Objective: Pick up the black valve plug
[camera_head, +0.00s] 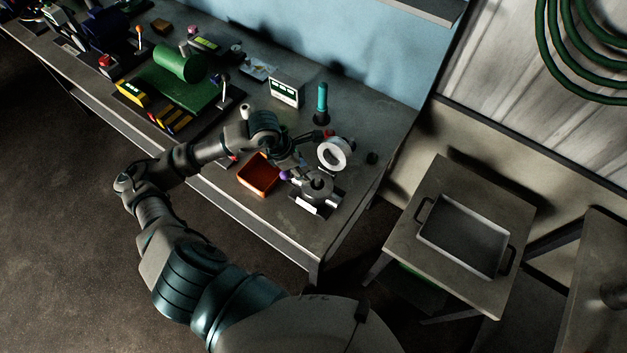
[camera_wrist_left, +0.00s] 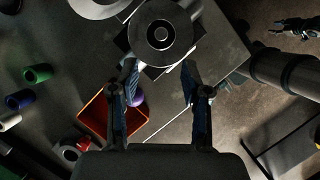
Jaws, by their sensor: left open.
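My left gripper (camera_head: 296,172) is above the workbench between the orange bin and a dark round fixture (camera_head: 318,186). In the left wrist view its two fingers (camera_wrist_left: 160,92) are apart, with nothing between the tips. The fixture shows there as a dark disc with a round centre (camera_wrist_left: 162,36), just beyond the fingertips and apart from them. I cannot tell for sure which dark part is the black valve plug.
The orange bin (camera_head: 260,175) is just left of the fixture, with a purple piece (camera_wrist_left: 136,99) near it. A white ring (camera_head: 334,153) and a teal-topped bottle (camera_head: 322,104) stand behind. A metal tray (camera_head: 464,238) sits on a separate table. Bare bench lies before the bin.

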